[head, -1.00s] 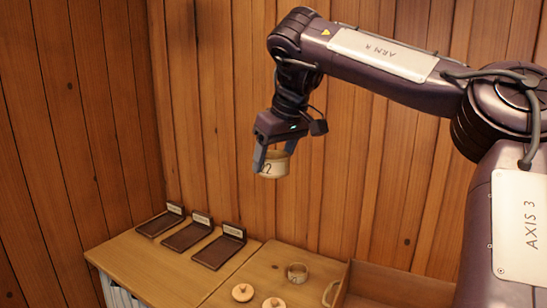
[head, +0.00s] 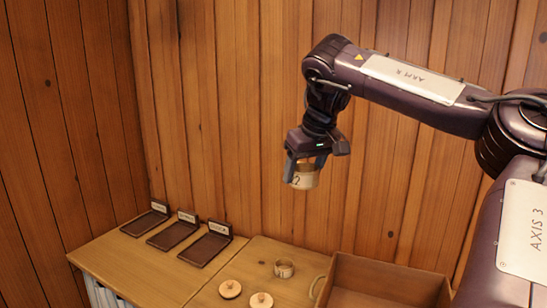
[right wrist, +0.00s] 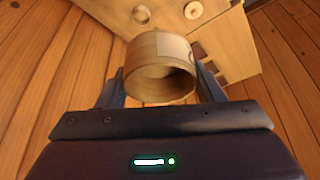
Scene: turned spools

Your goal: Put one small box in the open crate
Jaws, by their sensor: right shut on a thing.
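My right gripper (head: 305,168) is shut on a small round wooden box (head: 306,179), its fingers on either side of the wall. The box has a pale label with a dark "2". It hangs in the air above the worktop, before the plank wall. In the right wrist view the same box (right wrist: 160,45) shows its hollow open end between the fingers. The open wooden crate (head: 385,268) stands at the lower right of the head view, below and right of the gripper. Its bottom is partly cut off. My left gripper is not in view.
Two round knobbed lids (head: 230,289) (head: 261,301) and another small round box (head: 284,268) sit on the worktop (head: 215,285), left of the crate. Several dark, labelled trays (head: 206,248) lie in a row further left. The air around the held box looks clear.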

